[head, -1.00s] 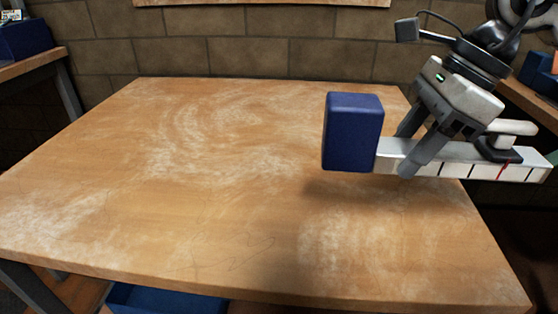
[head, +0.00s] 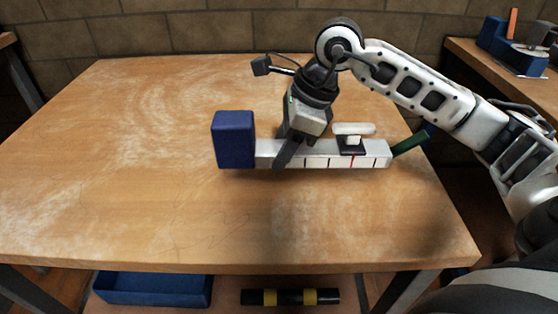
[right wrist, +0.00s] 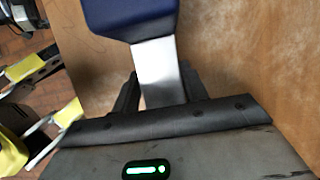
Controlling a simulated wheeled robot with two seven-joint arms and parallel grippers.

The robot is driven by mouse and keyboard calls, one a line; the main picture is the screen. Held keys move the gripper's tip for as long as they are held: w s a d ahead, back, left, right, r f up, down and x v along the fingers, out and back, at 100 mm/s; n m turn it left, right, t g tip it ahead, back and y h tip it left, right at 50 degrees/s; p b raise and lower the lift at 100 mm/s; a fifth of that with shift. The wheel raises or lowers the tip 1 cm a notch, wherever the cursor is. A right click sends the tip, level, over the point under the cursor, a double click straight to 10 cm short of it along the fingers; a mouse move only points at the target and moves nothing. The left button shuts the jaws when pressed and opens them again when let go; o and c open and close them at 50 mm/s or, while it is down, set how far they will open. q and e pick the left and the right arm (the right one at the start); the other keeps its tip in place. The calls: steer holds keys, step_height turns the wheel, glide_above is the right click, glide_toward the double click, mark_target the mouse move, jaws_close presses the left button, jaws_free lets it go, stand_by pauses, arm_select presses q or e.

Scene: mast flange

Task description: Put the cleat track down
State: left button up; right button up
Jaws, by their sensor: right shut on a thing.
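The cleat track (head: 320,155) is a pale metal bar with black marks and one red mark. A blue block (head: 233,140) is at its left end, a dark slider with a white cleat (head: 352,137) sits on top, and a green piece (head: 410,142) sticks out at the right end. My right gripper (head: 287,155) is shut on the bar near the blue block. In the right wrist view the bar (right wrist: 158,70) runs between its fingers. The track lies roughly level over the table; I cannot tell whether it touches. My left gripper is out of view.
The wooden table (head: 130,190) is bare to the left and in front of the track. A blue bin (head: 155,289) and a black-and-yellow bar (head: 290,297) are below its front edge. A side bench (head: 480,55) with a blue device (head: 512,50) stands at the right.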

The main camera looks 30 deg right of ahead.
mark_target(279, 175)
steer(key=shift+w+a+f, duration=0.2)
steer(key=shift+a+f, duration=0.05)
steer(key=shift+f, duration=0.15)
step_height(279, 175, down, 3)
steer(key=shift+r+b, duration=0.15)
steer(key=shift+b, duration=0.3)
steer(key=shift+w+f, duration=0.1)
steer(key=shift+f, duration=0.15)
steer(key=shift+r, duration=0.1)
steer(key=shift+f, duration=0.25)
steer(key=o, duration=1.1)
steer(key=shift+o, duration=0.7)
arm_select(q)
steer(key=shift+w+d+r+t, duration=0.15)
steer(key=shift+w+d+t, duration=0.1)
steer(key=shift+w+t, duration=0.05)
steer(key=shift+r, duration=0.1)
arm_select(e)
steer(key=shift+r, duration=0.15)
